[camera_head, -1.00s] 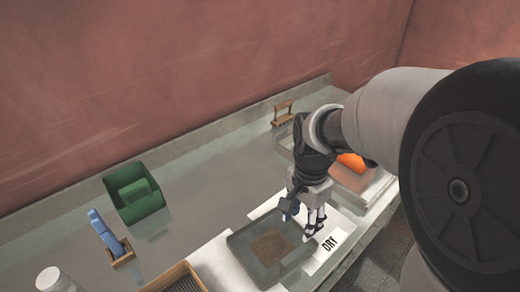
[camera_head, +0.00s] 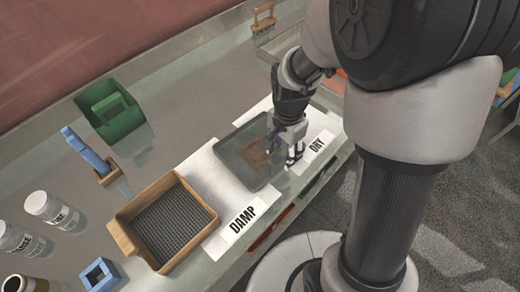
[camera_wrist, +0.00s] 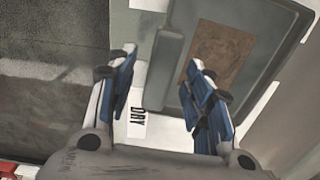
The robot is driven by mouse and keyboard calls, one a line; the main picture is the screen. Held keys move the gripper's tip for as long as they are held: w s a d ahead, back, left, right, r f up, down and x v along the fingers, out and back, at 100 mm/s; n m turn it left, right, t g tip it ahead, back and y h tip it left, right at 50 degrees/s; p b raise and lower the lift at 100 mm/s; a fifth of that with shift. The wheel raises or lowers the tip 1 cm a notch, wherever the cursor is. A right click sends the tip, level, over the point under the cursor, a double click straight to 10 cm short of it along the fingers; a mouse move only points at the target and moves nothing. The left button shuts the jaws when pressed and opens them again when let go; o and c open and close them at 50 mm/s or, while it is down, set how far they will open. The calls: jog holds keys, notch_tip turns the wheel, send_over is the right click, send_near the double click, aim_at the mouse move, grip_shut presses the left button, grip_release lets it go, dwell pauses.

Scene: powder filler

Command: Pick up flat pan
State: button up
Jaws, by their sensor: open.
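The flat pan (camera_head: 236,158) is a shallow grey rectangular tray with a brown patch on its floor. It lies on a white sheet on the counter, beside the DRY label (camera_head: 320,142). In the wrist view the pan (camera_wrist: 262,32) fills the upper right, its near rim between the fingers' directions. My gripper (camera_head: 285,157) is at the pan's right end, over the rim. In the wrist view my gripper (camera_wrist: 160,85) is open, with one blue finger over the pan's inside and the other outside it. Whether the fingers touch the rim cannot be told.
A wooden box with a dark mesh (camera_head: 175,222) stands left of the pan near the DAMP label (camera_head: 241,220). A green holder (camera_head: 112,110), a blue-handled tool (camera_head: 88,152) and jars (camera_head: 52,210) stand farther left. The counter's front edge is close to the pan.

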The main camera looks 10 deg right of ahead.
notch_tip(320, 180, down, 3)
jog(key=shift+r, duration=0.2)
jog(key=shift+r, duration=0.1)
jog(key=shift+c, duration=0.3)
grip_shut()
dwell(0.3)
